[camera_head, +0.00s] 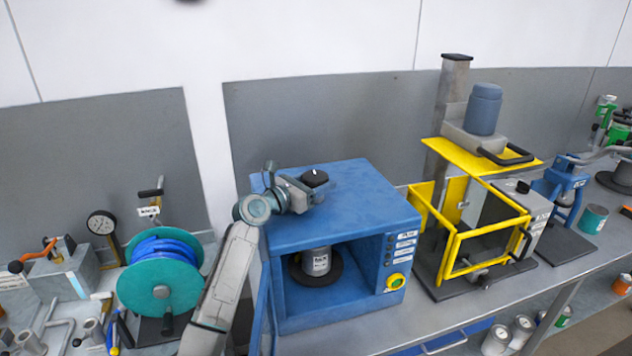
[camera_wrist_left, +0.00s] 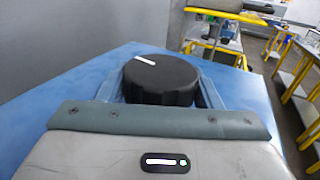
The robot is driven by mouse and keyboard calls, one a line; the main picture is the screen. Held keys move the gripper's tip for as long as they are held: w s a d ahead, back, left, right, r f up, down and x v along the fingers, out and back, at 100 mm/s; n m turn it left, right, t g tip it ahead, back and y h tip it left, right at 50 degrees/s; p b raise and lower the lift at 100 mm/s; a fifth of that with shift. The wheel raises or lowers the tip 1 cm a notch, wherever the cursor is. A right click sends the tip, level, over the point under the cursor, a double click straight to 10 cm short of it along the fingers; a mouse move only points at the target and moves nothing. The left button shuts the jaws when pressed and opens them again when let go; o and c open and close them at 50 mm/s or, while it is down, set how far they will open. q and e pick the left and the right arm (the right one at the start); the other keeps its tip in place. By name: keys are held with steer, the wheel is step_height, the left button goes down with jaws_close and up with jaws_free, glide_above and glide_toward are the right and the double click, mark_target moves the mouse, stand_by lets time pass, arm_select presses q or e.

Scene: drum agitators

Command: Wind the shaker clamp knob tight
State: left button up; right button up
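The black round clamp knob (camera_head: 314,178) with a white mark sits on top of the blue shaker cabinet (camera_head: 350,205). In the left wrist view the knob (camera_wrist_left: 160,80) is central, and its white mark points to the upper left. My left gripper (camera_head: 308,187) is at the knob, with one finger on each side. No clear gap shows between fingers and knob, so it looks shut on it; the fingertips are partly hidden. A grey can (camera_head: 317,262) stands on a dark round plate inside the cabinet's open front. My right gripper is not in view.
A teal reel with blue hose (camera_head: 160,278) and a dial gauge (camera_head: 101,223) stand left of my left arm. A yellow-framed agitator (camera_head: 480,235) stands close right of the cabinet. A green and orange button (camera_head: 396,282) is on the cabinet's front. The cabinet top is otherwise clear.

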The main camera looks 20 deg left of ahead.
arm_select(q)
steer(key=c, duration=0.3)
steer(key=shift+c, duration=0.3)
steer(key=shift+f, duration=0.1)
steer(key=shift+f+m+g+h+b, duration=0.1)
steer(key=shift+m+g+h+b, duration=0.55)
steer(key=shift+h+b, duration=0.3)
steer(key=m+g+h+b, duration=0.2)
steer(key=shift+m+g+h, duration=0.25)
steer(key=shift+h, duration=0.1)
steer(key=shift+m+g+h+b, duration=0.8)
steer(key=shift+m+g, duration=0.1)
steer(key=shift+g, duration=0.3)
steer(key=m+g+h+b, duration=0.2)
steer(key=m+g, duration=0.1)
steer(key=g, duration=0.2)
steer(key=shift+m, duration=0.3)
steer(key=shift+m+g, duration=0.6)
steer(key=shift+g, duration=0.4)
steer(key=shift+s+g+h+b, duration=0.1)
steer(key=shift+g+h+b, duration=0.2)
steer(key=shift+g, duration=0.2)
